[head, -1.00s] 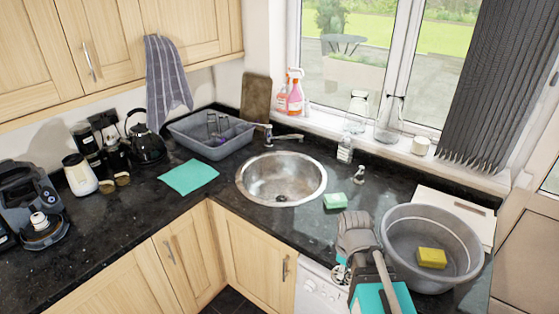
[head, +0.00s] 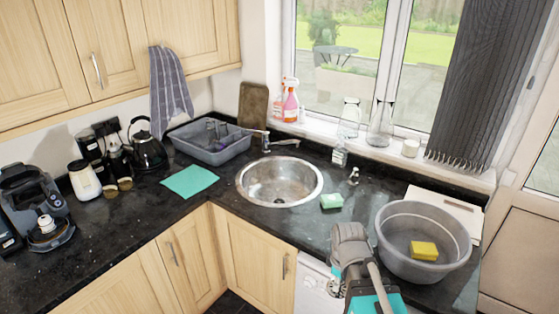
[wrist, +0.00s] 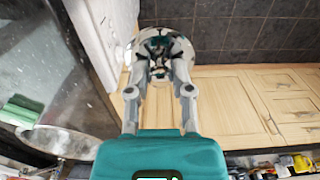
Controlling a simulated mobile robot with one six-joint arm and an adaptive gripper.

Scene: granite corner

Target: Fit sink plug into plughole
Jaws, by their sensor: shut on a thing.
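My gripper (wrist: 159,78) is shut on the sink plug (wrist: 183,45), a round metal disc with dark and teal parts, at the fingertips in the wrist view. In the head view my gripper (head: 336,280) is in front of the counter edge, right of the sink and below it in the picture; the plug there is small and hard to make out. The round steel sink (head: 258,182) is set in the counter, apart from the gripper. Its dark plughole (head: 281,198) shows at the near side of the bowl floor. The sink's rim (wrist: 60,142) shows at lower left in the wrist view.
A green sponge (head: 331,201) lies right of the sink. A grey basin (head: 392,255) with a yellow sponge (head: 424,250) stands farther right. A tap (head: 284,143) is behind the sink. A grey rack (head: 190,150) and teal cloth (head: 190,181) are left.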

